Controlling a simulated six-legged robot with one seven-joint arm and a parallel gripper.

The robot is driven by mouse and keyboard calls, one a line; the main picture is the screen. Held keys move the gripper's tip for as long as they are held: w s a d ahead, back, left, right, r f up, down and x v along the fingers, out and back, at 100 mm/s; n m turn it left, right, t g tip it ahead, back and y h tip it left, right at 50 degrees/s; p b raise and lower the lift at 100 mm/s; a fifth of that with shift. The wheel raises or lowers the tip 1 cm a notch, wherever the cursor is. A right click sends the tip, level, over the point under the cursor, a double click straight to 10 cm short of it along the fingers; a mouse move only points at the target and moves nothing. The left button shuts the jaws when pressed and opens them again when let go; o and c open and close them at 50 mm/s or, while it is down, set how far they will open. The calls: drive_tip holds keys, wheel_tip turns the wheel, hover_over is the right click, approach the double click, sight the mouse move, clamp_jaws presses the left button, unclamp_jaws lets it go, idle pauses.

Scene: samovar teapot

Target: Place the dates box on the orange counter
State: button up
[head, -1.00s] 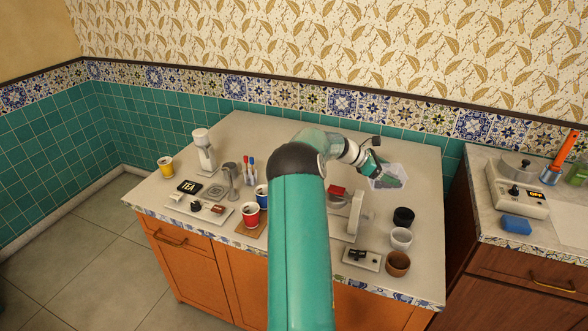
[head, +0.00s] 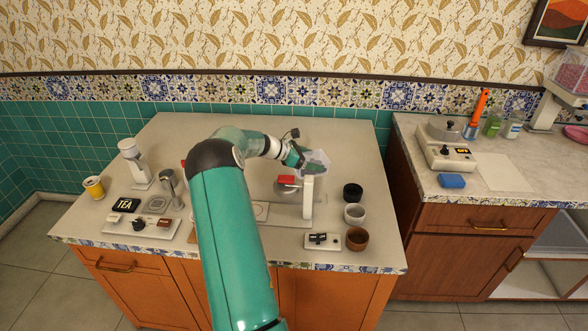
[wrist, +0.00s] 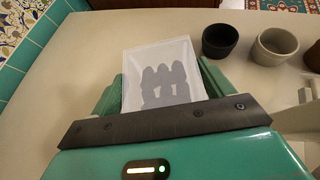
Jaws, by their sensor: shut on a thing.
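My gripper (head: 300,160) is shut on the dates box (head: 318,159), a pale, see-through box. In the wrist view the box (wrist: 160,72) sits between the two green fingers, with several grey oblong shapes on its face. The orange counter (head: 225,128) has a light grey top and orange doors. The box appears over the back right part of this counter; I cannot tell whether it touches the top.
Black (head: 352,192), white (head: 354,213) and brown (head: 357,238) cups stand at the counter's right. A white machine (head: 308,200) stands in front of the box. A dark wood counter (head: 470,225) is further right. The back middle of the orange counter is clear.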

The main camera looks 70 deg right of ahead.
drive_tip(key=shift+s+d+f, duration=0.1)
drive_tip(key=shift+s+f, duration=0.1)
drive_tip(key=shift+f, duration=2.5)
drive_tip(key=shift+w+f, duration=0.1)
drive_tip(key=shift+f, duration=0.05)
drive_tip(key=o, duration=1.1)
drive_tip(key=shift+w+r, duration=0.15)
drive_tip(key=shift+r, duration=0.05)
drive_tip(key=v, duration=1.1)
drive_tip(key=shift+w+a, duration=0.2)
drive_tip(key=shift+a, duration=0.1)
drive_tip(key=shift+r, duration=0.15)
